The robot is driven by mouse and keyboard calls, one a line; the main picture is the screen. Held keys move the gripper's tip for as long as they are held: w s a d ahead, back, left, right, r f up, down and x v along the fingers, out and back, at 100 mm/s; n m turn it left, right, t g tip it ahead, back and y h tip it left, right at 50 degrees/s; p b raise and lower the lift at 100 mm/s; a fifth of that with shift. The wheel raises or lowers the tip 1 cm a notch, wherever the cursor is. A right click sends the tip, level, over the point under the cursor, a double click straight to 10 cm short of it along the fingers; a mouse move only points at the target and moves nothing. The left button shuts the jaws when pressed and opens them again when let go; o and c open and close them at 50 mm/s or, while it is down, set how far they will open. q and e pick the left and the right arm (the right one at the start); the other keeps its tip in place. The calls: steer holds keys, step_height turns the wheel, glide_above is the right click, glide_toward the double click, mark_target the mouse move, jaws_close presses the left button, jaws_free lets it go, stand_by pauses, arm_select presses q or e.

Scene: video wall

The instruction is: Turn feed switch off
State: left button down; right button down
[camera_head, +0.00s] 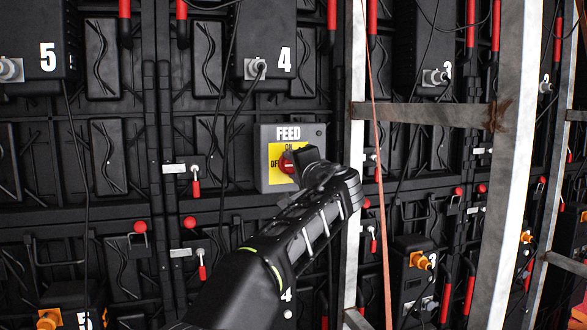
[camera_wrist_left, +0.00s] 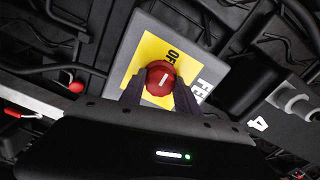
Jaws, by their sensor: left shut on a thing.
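The feed switch box (camera_head: 304,132) is a grey box with a yellow plate and the word FEED, mounted on the black panel wall. Its red round knob (camera_head: 287,162) sits on the yellow plate, with ON above and part of OFF to the left. In the left wrist view the knob (camera_wrist_left: 160,77) has a white mark that points toward the word OFF. My left gripper (camera_head: 296,160) is shut on the knob, one finger on each side. My left arm covers the lower right of the box. My right gripper is not in view.
Metal frame posts (camera_head: 513,150) and a crossbar (camera_head: 425,113) stand right of the box. A red strap (camera_head: 377,150) hangs beside my left arm. Black cables (camera_head: 232,100) and red-handled latches (camera_head: 196,180) are on the wall nearby.

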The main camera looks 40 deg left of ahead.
arm_select(q)
steer(key=c, duration=0.9)
jaws_free()
steer(key=b+v, duration=0.1)
steer(key=v, duration=0.6)
steer(key=shift+s+d, duration=0.25)
steer(key=shift+d, duration=0.05)
